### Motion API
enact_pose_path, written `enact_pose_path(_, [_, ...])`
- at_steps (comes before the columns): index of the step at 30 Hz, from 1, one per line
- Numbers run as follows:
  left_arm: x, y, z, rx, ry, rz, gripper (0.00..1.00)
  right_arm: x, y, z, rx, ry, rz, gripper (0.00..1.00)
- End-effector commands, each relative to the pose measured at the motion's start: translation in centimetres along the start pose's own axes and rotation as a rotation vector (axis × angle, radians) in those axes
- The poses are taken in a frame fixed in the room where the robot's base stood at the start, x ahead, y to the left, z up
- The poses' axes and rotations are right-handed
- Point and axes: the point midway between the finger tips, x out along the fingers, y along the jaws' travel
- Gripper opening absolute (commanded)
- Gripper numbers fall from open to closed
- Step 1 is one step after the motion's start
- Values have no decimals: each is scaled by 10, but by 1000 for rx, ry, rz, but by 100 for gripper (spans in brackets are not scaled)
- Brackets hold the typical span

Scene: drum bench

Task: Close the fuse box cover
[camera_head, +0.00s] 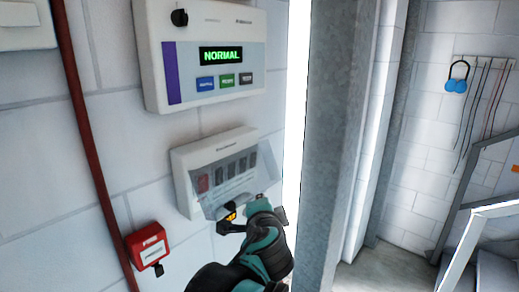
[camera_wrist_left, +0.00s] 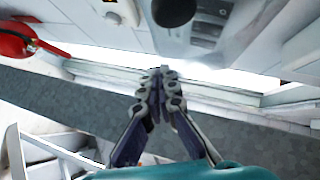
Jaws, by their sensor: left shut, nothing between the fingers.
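The fuse box (camera_head: 213,163) is a white wall unit with a row of dark and red switches, below the larger panel in the head view. Its clear cover (camera_head: 228,189) is tilted out from the front and stands partly open. My left gripper (camera_head: 231,220) is at the cover's lower edge, shut and empty; I cannot tell whether it touches the cover. In the left wrist view the shut fingers (camera_wrist_left: 158,75) point toward the wall, with part of a unit with dark switches (camera_wrist_left: 207,25) at the top. My right gripper is not in view.
A white panel (camera_head: 208,50) reading NORMAL hangs above. A red call point (camera_head: 147,246) and a red pipe (camera_head: 85,130) are at left. A grey column (camera_head: 335,140) stands close on the right. A blue padlock (camera_head: 456,84) and cables hang on the far wall.

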Motion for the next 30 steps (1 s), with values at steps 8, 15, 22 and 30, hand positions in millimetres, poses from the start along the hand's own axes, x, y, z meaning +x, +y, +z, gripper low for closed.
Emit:
enact_pose_path(8, [23,18,24,114,-3,-115,0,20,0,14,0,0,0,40])
enact_pose_path(15, [36,22,36,114,-2,-113,0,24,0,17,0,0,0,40])
enact_pose_path(22, [42,24,42,112,-1,-112,0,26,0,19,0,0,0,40])
enact_pose_path(30, [44,24,44,113,-2,-112,0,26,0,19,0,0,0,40])
